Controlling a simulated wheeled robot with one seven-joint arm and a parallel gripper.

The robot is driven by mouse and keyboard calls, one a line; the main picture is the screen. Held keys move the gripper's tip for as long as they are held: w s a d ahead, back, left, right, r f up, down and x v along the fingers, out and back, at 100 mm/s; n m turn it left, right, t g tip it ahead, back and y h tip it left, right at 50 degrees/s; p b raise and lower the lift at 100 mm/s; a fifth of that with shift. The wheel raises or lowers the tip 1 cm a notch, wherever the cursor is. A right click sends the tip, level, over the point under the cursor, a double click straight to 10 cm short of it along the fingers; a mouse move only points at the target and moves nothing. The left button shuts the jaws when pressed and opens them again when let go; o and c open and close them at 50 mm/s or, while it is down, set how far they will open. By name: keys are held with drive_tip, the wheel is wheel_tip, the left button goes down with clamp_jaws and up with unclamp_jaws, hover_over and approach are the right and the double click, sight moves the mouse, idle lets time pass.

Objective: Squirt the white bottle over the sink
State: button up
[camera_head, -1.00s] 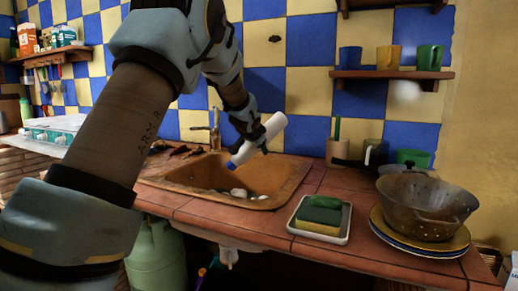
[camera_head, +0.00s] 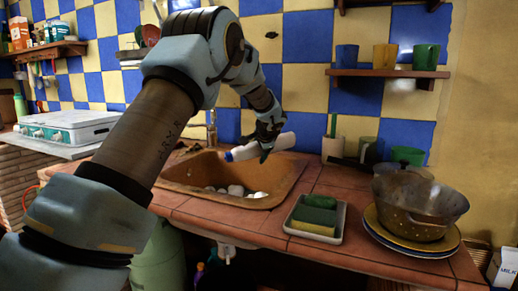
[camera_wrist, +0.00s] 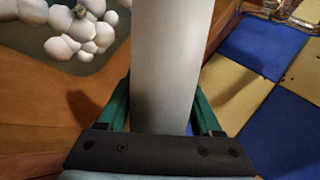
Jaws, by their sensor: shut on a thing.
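The white bottle (camera_head: 280,143) is held over the sink (camera_head: 178,176), tilted slightly, its blue-capped end lower and to the left. My gripper (camera_head: 265,140) is shut around the bottle's middle. In the wrist view the bottle (camera_wrist: 172,60) runs up between the green fingers of my gripper (camera_wrist: 163,105), its pale side filling the gap. Several white round blobs (camera_head: 236,190) lie in the sink basin. They also show as a white cluster (camera_wrist: 82,30) at the upper left of the wrist view. The bottle's cap is hidden in the wrist view.
A tray with a green and yellow sponge (camera_head: 316,215) sits right of the sink. A metal colander (camera_head: 415,207) on stacked plates stands further right, with pots behind. A white stove (camera_head: 68,127) is at the left. A cup shelf (camera_head: 385,72) hangs on the tiled wall.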

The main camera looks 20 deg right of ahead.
drive_tip(key=y+p, duration=0.1)
drive_tip(key=p, duration=0.1)
drive_tip(key=f+m+y+p, duration=0.1)
drive_tip(key=p, duration=0.2)
drive_tip(key=shift+a+y, duration=0.2)
drive_tip(key=shift+y, duration=0.2)
drive_tip(key=a+m+y+p, duration=0.1)
drive_tip(key=a+p, duration=0.1)
drive_tip(key=a, duration=0.1)
drive_tip(key=a+m+y+p, duration=0.1)
drive_tip(key=a+y+p, duration=0.1)
drive_tip(key=a+p, duration=0.1)
drive_tip(key=a+r+m+y+p, duration=0.1)
drive_tip(key=a+y+p, duration=0.1)
drive_tip(key=shift+w+a+t+p, duration=0.15)
drive_tip(key=shift+a+t+p, duration=0.25)
drive_tip(key=a+r+m+t+y+p, duration=0.3)
drive_tip(key=a+r+m+y+p, duration=0.1)
drive_tip(key=r, duration=0.5)
drive_tip(key=shift+a+m+y, duration=0.9)
drive_tip(key=shift+a+y, duration=0.2)
drive_tip(key=shift+a, duration=0.15)
